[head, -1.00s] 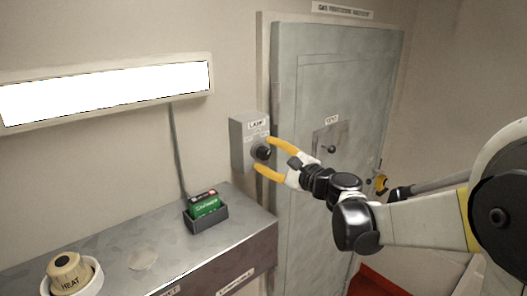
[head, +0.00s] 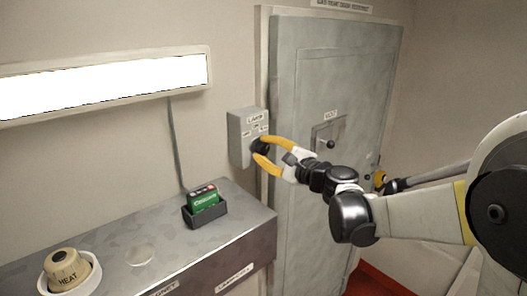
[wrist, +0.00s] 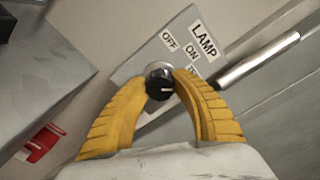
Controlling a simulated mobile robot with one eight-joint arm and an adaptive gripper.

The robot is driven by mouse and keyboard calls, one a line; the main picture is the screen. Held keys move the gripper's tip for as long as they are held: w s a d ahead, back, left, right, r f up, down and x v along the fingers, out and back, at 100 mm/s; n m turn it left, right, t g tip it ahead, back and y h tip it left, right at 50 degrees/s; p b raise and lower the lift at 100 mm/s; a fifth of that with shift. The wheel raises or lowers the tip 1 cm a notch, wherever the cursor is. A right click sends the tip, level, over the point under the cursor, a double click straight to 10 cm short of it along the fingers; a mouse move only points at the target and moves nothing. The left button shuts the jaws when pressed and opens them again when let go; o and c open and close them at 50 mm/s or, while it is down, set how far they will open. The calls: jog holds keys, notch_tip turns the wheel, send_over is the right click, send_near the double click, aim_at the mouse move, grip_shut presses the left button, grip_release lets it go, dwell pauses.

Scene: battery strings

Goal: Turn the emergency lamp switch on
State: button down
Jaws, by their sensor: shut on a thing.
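The lamp switch box (head: 240,130) is a grey wall box labelled LAMP, left of the grey door. It also shows in the wrist view (wrist: 150,65) with OFF and ON labels and a third label partly hidden by a finger. Its round black knob (wrist: 159,86) has a pale pointer line. My gripper (head: 257,153) has yellow fingers. In the wrist view my gripper (wrist: 161,84) is shut on the knob, one fingertip on each side. A lit white lamp panel (head: 105,85) is on the wall at left, with a cable running down from it.
A metal cabinet (head: 110,262) stands below the box. On it are a green battery (head: 204,200) in a dark holder (head: 207,216) and a beige HEAT knob (head: 66,267). The grey door (head: 290,200) with a vent handle (head: 330,144) is beside the box.

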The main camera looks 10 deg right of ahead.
jog(key=n+b, duration=0.2)
jog(key=n, duration=0.1)
jog(key=shift+f+n, duration=0.1)
jog(key=shift+n, duration=0.3)
jog(key=shift+n+b, duration=1.05)
jog(key=shift+n, duration=0.85)
jog(key=c, duration=1)
grip_release()
jog(key=shift+w, duration=0.1)
jog(key=v, duration=1.2)
